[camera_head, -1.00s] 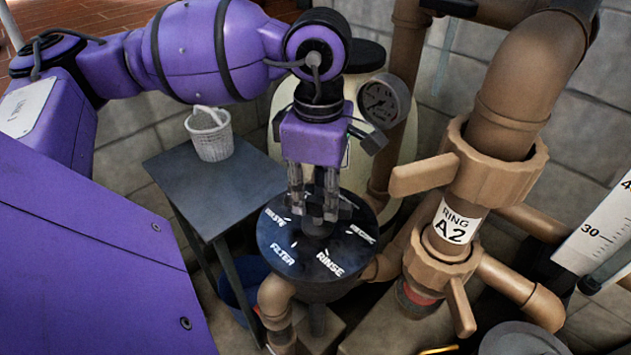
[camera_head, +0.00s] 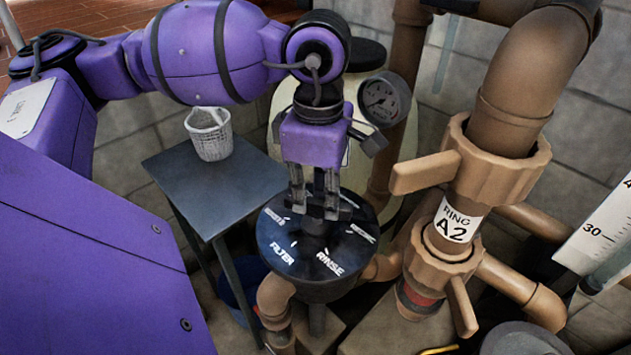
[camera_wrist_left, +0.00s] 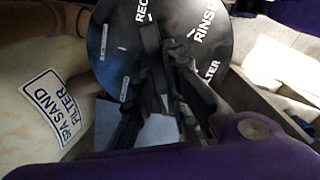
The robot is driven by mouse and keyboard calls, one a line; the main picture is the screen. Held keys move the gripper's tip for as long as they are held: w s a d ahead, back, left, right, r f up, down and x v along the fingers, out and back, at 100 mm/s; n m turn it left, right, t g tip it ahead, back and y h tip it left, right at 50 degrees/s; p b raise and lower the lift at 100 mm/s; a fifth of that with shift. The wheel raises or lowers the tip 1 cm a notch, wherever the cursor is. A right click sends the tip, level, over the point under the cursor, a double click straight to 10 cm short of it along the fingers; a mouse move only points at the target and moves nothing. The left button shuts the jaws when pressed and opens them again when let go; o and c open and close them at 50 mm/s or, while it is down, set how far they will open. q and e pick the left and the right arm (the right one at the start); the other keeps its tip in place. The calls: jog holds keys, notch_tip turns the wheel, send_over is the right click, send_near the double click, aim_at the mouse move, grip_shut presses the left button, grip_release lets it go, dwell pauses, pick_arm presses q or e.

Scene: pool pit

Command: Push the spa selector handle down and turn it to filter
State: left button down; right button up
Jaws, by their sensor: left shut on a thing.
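The spa selector is a round black dial (camera_head: 290,265) with white words around its face. FILTER shows at its lower left and RINSE at its lower right in the head view. My left gripper (camera_head: 316,212) comes down over the middle of the dial and is shut on the selector handle, which its fingers mostly hide. The handle's exact pointing direction is hard to tell. In the left wrist view, the dial (camera_wrist_left: 118,55) is at the top, with the dark fingers of my left gripper (camera_wrist_left: 165,85) in front of it. My right gripper is not in view.
A pressure gauge (camera_head: 381,99) stands close behind my left gripper. Thick brown pipes with a ring valve marked A2 (camera_head: 455,222) crowd the right. A small grey table (camera_head: 205,180) with a white basket (camera_head: 210,135) is at the left.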

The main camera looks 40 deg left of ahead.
pick_arm(q)
jog(key=shift+f, duration=0.3)
jog(key=n, duration=1.2)
jog(key=c, duration=1.6)
grip_release()
jog(key=shift+r, duration=0.1)
